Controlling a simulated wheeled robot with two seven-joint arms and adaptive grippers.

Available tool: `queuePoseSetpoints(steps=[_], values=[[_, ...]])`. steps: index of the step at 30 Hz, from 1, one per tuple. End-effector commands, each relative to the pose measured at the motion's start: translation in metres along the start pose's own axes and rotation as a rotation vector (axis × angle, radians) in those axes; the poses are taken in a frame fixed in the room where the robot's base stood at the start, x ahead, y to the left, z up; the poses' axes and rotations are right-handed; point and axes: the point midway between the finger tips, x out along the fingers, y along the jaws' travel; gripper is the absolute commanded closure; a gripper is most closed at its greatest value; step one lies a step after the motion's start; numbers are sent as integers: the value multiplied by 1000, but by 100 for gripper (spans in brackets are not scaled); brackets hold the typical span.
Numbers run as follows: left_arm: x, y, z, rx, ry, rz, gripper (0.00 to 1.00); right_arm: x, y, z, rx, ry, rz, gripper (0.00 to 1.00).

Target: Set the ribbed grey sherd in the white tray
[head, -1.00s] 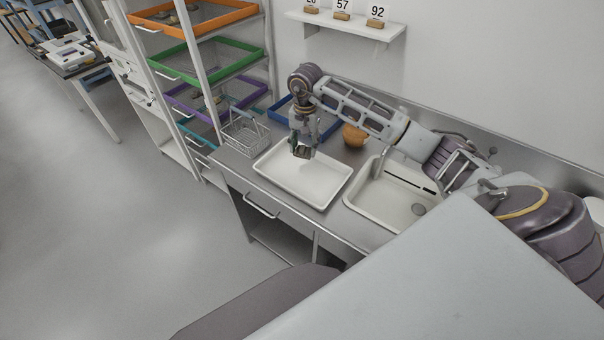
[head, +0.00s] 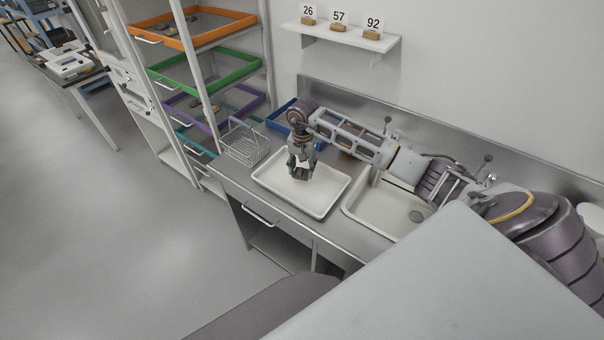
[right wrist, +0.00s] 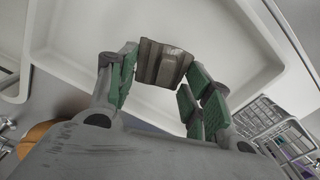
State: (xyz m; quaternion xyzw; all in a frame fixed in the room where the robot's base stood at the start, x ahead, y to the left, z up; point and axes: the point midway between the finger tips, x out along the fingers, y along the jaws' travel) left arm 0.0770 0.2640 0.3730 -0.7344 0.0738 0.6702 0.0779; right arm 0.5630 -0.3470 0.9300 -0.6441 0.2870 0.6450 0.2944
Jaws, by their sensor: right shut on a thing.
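The white tray (head: 318,205) lies on the steel counter, left of the sink in the head view. My right gripper (head: 300,173) points down over the tray's back part. In the right wrist view my right gripper (right wrist: 158,80) is shut on the ribbed grey sherd (right wrist: 162,63), which sits between the green finger pads. The white tray (right wrist: 222,40) shows behind the sherd. I cannot tell the exact gap between the sherd and the tray floor. My left gripper is not in view.
A wire basket (head: 244,146) stands left of the tray. The sink (head: 385,208) is on the right. A blue tray (head: 281,116) is behind. A rack with coloured trays (head: 205,70) stands at the left. A wall shelf (head: 345,39) holds numbered cards.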

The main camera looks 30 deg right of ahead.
Motion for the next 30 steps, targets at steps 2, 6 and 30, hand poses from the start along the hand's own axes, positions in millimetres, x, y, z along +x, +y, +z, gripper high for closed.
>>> queuePoseSetpoints(steps=[2,6,30], values=[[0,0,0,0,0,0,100,0,0,0,0,1,-1,75],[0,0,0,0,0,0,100,0,0,0,0,1,0,75],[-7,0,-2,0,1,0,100,38,1,0,0,1,0,75]])
